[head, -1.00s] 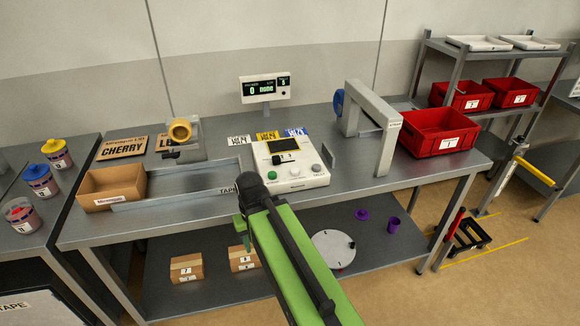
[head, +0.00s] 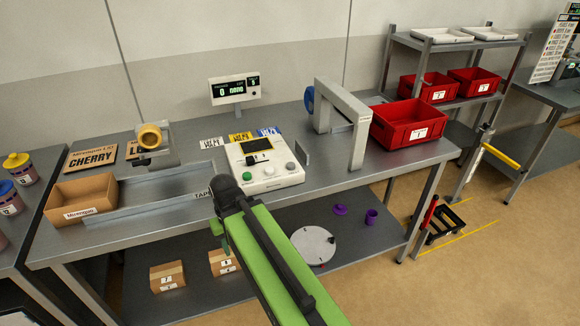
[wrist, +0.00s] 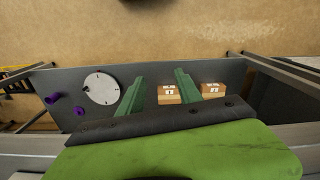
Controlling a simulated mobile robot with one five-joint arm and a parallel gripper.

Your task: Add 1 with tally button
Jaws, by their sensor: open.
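A white control box (head: 268,182) stands on the grey bench in the head view. It has a dark screen, a green button (head: 247,176) at front left, a pale round button (head: 290,166) at right and a dark knob near the middle. The small lettering is too blurred to tell which button is the tally. A display (head: 234,90) behind it reads "0 none". My gripper, at the end of my green arm, is in front of the box and apart from it. In the wrist view my gripper (wrist: 158,88) is open and empty, its green fingers pointing over the lower shelf.
An open carton (head: 82,198) and a tape dispenser (head: 152,142) are on the left of the bench. A grey arch frame (head: 358,140) and a red bin (head: 408,124) stand at right. The lower shelf holds small boxes (head: 167,276) and a white disc (head: 313,246).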

